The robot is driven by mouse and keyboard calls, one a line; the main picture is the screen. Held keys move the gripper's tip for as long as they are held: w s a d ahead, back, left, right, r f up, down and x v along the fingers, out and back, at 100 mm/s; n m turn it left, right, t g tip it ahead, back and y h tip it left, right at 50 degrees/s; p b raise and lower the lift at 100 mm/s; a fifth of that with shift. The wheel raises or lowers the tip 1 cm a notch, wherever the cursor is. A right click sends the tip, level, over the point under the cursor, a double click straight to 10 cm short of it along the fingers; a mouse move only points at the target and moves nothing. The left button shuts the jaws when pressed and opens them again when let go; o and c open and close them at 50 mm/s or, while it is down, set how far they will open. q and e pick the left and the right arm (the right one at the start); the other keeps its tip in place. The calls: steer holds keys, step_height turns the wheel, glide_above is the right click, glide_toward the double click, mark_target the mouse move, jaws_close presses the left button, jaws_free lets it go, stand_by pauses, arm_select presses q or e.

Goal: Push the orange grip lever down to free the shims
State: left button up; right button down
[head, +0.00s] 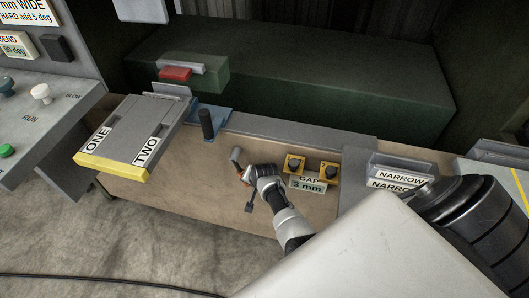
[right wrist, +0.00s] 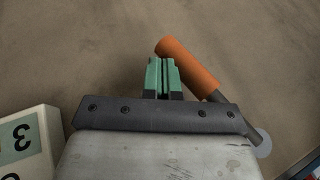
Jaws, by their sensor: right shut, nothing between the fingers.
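The lever's orange grip (right wrist: 188,62) shows in the right wrist view, on a thin grey rod that slants to a pale round pivot at lower right. In the head view the right gripper (head: 247,178) is low over the brown bench top. My left gripper is not in view. I cannot pick out the shims for sure.
A "GAP 3 mm" sign (head: 307,184) with two yellow-based knobs stands right of the gripper. Plates marked NARROW (head: 402,176) are farther right. A grey box marked ONE and TWO (head: 128,124) and a black upright handle (head: 207,124) are left. Bare bench lies between.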

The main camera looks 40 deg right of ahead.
steer(key=shift+w+a+f+b, duration=0.3)
steer(key=shift+w+a+f, duration=0.2)
steer(key=shift+w, duration=0.05)
stand_by(0.4)
